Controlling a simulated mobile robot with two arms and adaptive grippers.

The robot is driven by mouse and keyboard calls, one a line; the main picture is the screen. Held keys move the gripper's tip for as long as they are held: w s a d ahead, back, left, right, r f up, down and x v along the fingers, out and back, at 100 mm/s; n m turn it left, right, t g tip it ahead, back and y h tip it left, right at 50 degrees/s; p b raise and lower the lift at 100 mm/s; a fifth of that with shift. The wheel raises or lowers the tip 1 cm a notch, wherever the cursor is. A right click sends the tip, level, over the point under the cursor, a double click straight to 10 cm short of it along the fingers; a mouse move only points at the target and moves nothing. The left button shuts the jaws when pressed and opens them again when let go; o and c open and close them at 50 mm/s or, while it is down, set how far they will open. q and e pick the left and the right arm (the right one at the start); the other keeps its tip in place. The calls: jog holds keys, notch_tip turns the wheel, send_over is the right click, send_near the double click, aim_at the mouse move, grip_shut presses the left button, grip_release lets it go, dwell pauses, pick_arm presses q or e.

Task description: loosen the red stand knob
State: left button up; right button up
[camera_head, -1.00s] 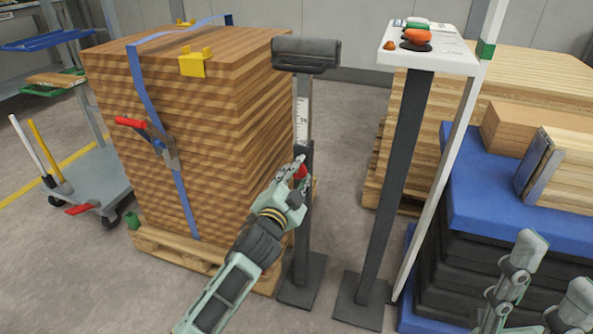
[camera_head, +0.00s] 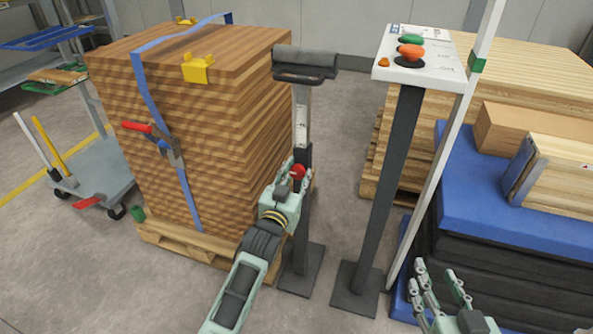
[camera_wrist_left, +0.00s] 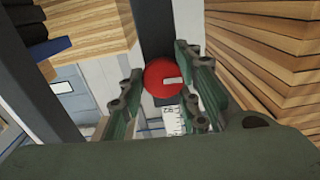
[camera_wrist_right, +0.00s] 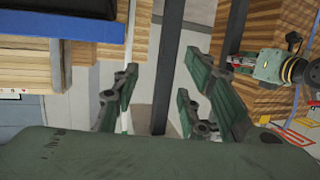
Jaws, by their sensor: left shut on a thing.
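The red stand knob (camera_head: 298,172) is on the dark post of the roller stand (camera_head: 303,120), below a scale strip. My left gripper (camera_head: 297,181) has its fingers around the knob from the front. In the left wrist view the round red knob (camera_wrist_left: 163,77), with a pale mark on its face, sits between the fingers, which are shut on it. My right gripper (camera_head: 440,285) is at the lower right of the head view, away from the stand. Its fingers are apart and empty in the right wrist view (camera_wrist_right: 160,100).
A strapped wood stack (camera_head: 200,140) on a pallet stands close left of the stand. A control pedestal (camera_head: 395,170) with green and red buttons stands to its right. A blue-topped platform (camera_head: 500,215) with boxes is at right. A cart (camera_head: 90,180) is at far left.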

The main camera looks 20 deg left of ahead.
pick_arm(q)
jog(key=shift+s+d+f+n+p, duration=0.1)
jog(key=shift+d+f+n+p, duration=0.2)
jog(key=shift+d+n+p, duration=0.25)
pick_arm(e)
jog(key=s+d+f+g+h, duration=0.1)
jog(key=s+f+g, duration=0.2)
jog(key=f, duration=0.2)
jog(key=shift+d+f, duration=0.15)
jog(key=shift+d, duration=0.15)
pick_arm(q)
jog(key=shift+a, duration=0.15)
jog(key=o, duration=0.8)
jog(key=shift+o, duration=0.8)
pick_arm(e)
jog(key=shift+d, duration=0.1)
pick_arm(q)
jog(key=shift+s, duration=0.2)
jog(key=s, duration=1.1)
jog(key=shift+s+a+r, duration=0.25)
jog(key=shift+r, duration=0.05)
